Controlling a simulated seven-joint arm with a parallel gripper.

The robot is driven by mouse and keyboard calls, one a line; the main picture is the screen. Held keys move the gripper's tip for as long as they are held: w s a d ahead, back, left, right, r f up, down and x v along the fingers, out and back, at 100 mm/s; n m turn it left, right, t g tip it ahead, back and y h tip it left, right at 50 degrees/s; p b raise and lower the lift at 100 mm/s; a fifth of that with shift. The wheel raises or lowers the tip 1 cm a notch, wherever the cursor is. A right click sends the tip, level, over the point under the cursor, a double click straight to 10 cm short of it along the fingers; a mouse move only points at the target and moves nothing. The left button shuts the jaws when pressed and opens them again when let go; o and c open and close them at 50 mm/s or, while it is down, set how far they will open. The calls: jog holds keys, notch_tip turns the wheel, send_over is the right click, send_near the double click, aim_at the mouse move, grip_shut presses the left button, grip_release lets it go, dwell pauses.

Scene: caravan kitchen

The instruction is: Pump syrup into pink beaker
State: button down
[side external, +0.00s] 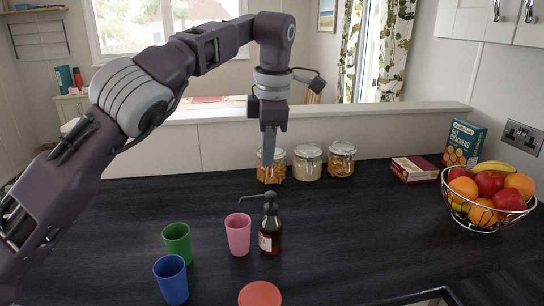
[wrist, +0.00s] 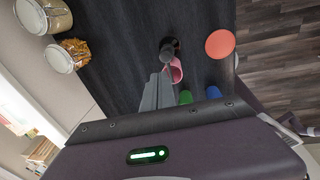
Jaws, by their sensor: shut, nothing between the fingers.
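The pink beaker (side external: 238,234) stands upright on the dark counter, just left of the syrup bottle. The brown syrup bottle (side external: 270,232) has a black pump head (side external: 269,198) with its spout pointing left above the beaker. My gripper (side external: 269,150) is shut and empty, pointing down, above the pump head with a gap in the side view. In the wrist view, the shut fingers (wrist: 158,92) lie just below the pump head (wrist: 168,47) in the picture, and the pink beaker (wrist: 174,71) is partly hidden behind pump and fingers. Whether there is syrup in the beaker cannot be seen.
A green beaker (side external: 177,243) and a blue beaker (side external: 171,279) stand to the left. A red-orange disc (side external: 260,294) lies in front. Glass jars (side external: 307,162) stand behind by the low wall, and a wire fruit basket (side external: 484,213) at right. The counter between is clear.

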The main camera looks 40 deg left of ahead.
aim_at(272, 194)
jog(key=shift+w+d+f, duration=0.15)
jog(key=shift+d+f, duration=0.25)
jog(key=shift+f, duration=0.1)
jog(key=shift+f+n, duration=0.3)
jog(key=shift+f, duration=2.6)
jog(key=shift+f, duration=1)
jog(key=r, duration=0.1)
jog(key=w+d+r, duration=0.1)
jog(key=r, duration=0.1)
jog(key=shift+w+d, duration=0.2)
jog(key=shift+w, duration=0.05)
